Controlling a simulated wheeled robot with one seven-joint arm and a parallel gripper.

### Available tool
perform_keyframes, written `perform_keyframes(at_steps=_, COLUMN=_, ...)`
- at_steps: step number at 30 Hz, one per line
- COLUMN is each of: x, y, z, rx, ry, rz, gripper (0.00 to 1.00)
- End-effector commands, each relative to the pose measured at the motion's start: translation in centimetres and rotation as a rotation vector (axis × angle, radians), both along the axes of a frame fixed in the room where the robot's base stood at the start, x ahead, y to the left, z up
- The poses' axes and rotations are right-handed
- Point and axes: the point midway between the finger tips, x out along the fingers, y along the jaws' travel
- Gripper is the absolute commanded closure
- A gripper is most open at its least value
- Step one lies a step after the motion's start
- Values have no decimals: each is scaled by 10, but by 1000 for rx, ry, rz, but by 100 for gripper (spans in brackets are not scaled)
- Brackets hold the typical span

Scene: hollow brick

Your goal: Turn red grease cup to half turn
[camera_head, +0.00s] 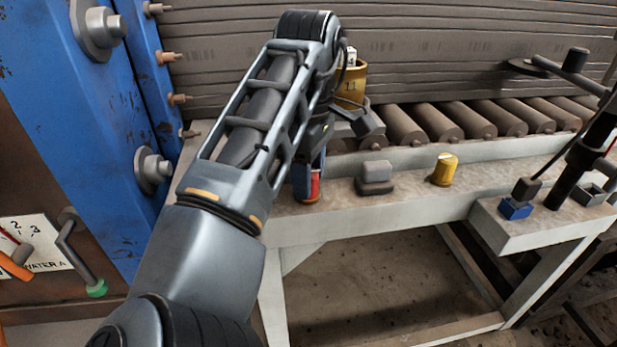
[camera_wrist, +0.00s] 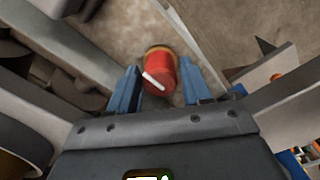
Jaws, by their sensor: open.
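The red grease cup (camera_wrist: 163,68) stands on the bench between my gripper's two blue fingers in the wrist view. A white pointer line crosses its top, slanting toward the lower right, and a brass-coloured rim shows at its far edge. My gripper (camera_wrist: 160,88) is open, with a finger on each side of the cup and visible gaps; I see no contact. In the head view a strip of the red cup (camera_head: 315,187) shows beside a blue finger. My arm and gripper hide the rest of it there.
On the bench ledge (camera_head: 410,205), a grey block (camera_head: 375,180) and a yellow cup (camera_head: 445,169) stand to the right. Farther right is a small blue-based part (camera_head: 515,208). Rollers (camera_head: 440,123) run behind. A blue machine frame (camera_head: 75,110) stands left.

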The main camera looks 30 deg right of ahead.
Motion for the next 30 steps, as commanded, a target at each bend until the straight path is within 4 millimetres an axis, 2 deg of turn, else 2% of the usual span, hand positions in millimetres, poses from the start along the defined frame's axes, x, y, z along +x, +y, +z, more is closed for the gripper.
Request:
perform_keyframes(at_steps=4, x=0, y=0, z=-8, rx=1, ry=1, rz=-1, gripper=52)
perform_keyframes(at_steps=12, x=0, y=0, z=-9, rx=0, ry=0, rz=-1, gripper=53)
perform_keyframes(at_steps=24, x=0, y=0, z=-9, rx=0, ry=0, rz=-2, gripper=91)
perform_keyframes(at_steps=30, x=0, y=-1, z=-8, rx=-1, ry=-1, rz=-12, gripper=92)
